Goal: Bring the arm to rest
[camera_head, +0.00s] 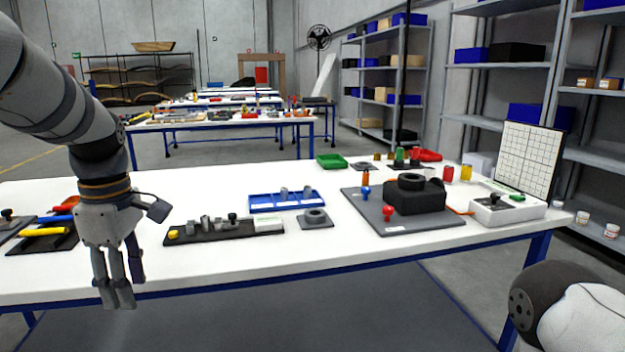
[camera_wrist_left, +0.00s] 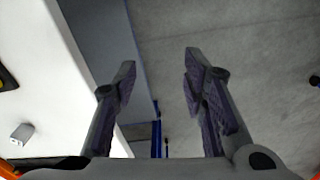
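My left gripper (camera_head: 121,290) hangs fingers-down at the front edge of the white table (camera_head: 330,262), on the left side of the head view. In the left wrist view its fingers (camera_wrist_left: 160,70) stand apart with nothing between them. Beyond them show the grey floor (camera_wrist_left: 165,25) and the table's edge at the left. My right arm shows only as a rounded link at the lower right of the head view; its gripper is out of the picture.
A black rack of grey parts (camera_head: 225,231), a blue tray (camera_head: 285,202) and a grey board with a black block (camera_head: 412,197) stand on the table. Tools with yellow handles (camera_head: 45,232) lie left of my gripper. The front strip of table between is clear.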

